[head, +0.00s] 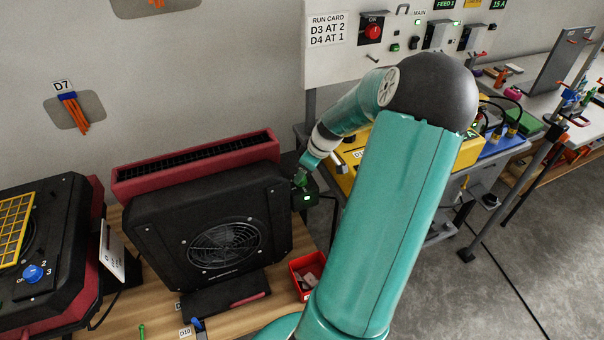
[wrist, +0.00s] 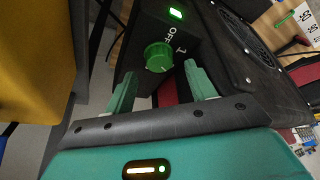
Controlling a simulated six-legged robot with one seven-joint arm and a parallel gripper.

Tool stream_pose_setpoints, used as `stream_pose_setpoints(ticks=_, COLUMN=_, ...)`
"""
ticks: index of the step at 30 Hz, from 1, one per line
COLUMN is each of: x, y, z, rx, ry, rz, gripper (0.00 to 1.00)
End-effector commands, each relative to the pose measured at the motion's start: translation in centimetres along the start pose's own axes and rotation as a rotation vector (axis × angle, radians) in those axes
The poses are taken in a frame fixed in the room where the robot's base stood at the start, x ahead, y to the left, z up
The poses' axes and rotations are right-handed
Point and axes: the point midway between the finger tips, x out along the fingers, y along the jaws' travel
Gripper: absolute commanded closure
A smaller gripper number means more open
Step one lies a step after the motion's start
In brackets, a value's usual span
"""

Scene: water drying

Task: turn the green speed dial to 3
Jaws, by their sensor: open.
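The green speed dial (wrist: 158,57) is a round ribbed knob on a black control box. In the wrist view, "OFF" and "1" are printed beside it; a "3" is not visible and I cannot tell its setting. A green light (wrist: 176,13) glows on the same box. My gripper (wrist: 160,72) is open, its two green fingers pointing at the dial, one on either side of the gap, with the dial just beyond the tips. In the head view my gripper (head: 301,176) is at the box on the right side of the black fan unit (head: 165,225); the dial cannot be made out clearly there.
A second black unit with a blue dial (head: 33,273) stands at the left. A red bin (head: 296,276) sits at the bench's front right. A yellow case (head: 357,182) is behind my arm. A run card (head: 328,30) reads "D3 AT 2, D4 AT 1".

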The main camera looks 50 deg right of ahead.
Motion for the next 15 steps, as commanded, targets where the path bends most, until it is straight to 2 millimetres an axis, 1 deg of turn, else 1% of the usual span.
stream_pose_setpoints(ticks=1, x=-1.3, y=0.2, z=0.1, rx=0.002, ry=0.0, rz=0.007, gripper=0.45)
stream_pose_setpoints(ticks=9, x=-7.3, y=0.1, z=0.0, rx=0.001, ry=-0.001, rz=0.007, gripper=0.45)
stream_pose_setpoints(ticks=12, x=-9.1, y=0.1, z=0.0, rx=0.0, ry=0.0, rz=0.006, gripper=0.45)
stream_pose_setpoints(ticks=15, x=-10.3, y=0.1, z=0.0, rx=0.0, ry=0.0, rz=0.005, gripper=0.45)
